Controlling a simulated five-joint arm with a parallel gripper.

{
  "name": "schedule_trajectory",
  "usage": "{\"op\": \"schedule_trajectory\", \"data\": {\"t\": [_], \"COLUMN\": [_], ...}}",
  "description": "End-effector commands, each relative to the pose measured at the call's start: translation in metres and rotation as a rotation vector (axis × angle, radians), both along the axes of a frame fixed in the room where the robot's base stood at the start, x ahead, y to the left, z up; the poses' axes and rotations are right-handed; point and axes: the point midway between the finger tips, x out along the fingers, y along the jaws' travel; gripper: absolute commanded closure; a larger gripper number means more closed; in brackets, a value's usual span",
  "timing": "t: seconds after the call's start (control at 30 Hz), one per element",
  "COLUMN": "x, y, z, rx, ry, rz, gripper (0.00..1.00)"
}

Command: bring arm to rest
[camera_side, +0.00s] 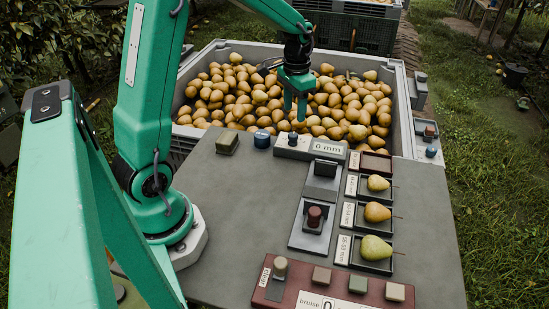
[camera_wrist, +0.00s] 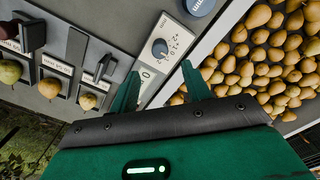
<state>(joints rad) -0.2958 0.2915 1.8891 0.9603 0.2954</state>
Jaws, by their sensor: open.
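My gripper (camera_side: 295,108) is at the end of my green arm and points down. In the side view it overlaps the near part of the pear bin (camera_side: 395,98), just behind the "0 mm" display unit (camera_side: 329,149). In the wrist view, the two green fingers of my gripper (camera_wrist: 160,88) stand apart with nothing between them. The dial of the unit (camera_wrist: 160,48) shows beyond and between the fingertips. The exact height of the fingers above the bench is hard to tell.
The grey bench (camera_side: 240,190) has clear room at its left middle. Three trays along its right hold one pear each, with an empty reddish tray (camera_side: 370,164) behind them. A dark knob (camera_side: 314,214) stands mid-bench. A red control panel (camera_side: 335,296) lies at the front.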

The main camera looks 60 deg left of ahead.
Motion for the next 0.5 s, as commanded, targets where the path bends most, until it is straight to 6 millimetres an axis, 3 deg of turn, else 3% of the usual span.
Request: {"op": "schedule_trajectory", "data": {"t": [0.27,0.5], "x": [-0.003,-0.018], "y": [-0.005,-0.023], "z": [0.007,0.033], "rx": [0.004,0.017], "ry": [-0.012,-0.067], "rz": [-0.001,-0.003], "gripper": [0.52,0.52]}}
